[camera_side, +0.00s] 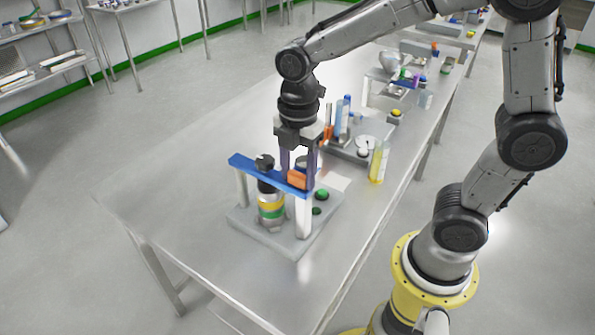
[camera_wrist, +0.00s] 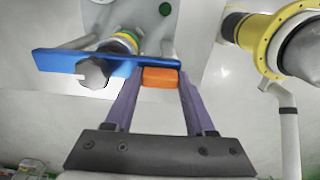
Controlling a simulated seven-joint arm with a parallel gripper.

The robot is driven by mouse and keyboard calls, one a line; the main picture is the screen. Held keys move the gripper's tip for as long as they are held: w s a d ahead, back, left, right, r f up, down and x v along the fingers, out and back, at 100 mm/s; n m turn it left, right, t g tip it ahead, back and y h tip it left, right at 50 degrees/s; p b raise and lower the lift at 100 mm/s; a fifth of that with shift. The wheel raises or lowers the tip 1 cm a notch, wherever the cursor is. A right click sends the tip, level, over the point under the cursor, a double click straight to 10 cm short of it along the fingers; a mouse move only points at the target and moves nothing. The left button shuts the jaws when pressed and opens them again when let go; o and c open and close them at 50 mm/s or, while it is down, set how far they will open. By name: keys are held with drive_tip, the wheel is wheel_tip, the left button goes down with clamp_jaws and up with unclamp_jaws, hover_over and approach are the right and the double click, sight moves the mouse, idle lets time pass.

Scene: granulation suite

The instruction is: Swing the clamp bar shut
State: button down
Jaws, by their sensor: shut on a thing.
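The blue clamp bar (camera_side: 256,170) lies level across the two white posts (camera_side: 303,216) of a grey base plate (camera_side: 252,234) in the side view. It passes over a dark and silver bottle (camera_side: 269,205) with yellow and green bands. A dark knob (camera_side: 265,162) stands on the bar; it shows grey in the wrist view (camera_wrist: 93,72). An orange block (camera_wrist: 160,77) sits at one end of the bar (camera_wrist: 70,62). My gripper (camera_wrist: 158,82) has its purple fingers on either side of the orange block, shut on it. The fingers partly hide the block in the side view.
A green button (camera_side: 322,194) sits on the base plate. Behind it stand a grey rack with tubes (camera_side: 342,118) and a yellow cylinder (camera_side: 378,163). The table's front left (camera_side: 170,190) is bare.

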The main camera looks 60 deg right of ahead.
drive_tip(key=shift+c, duration=1.2)
unclamp_jaws()
drive_tip(key=shift+d, duration=0.1)
drive_tip(key=shift+r, duration=0.1)
wheel_tip(320, 180, up, 14)
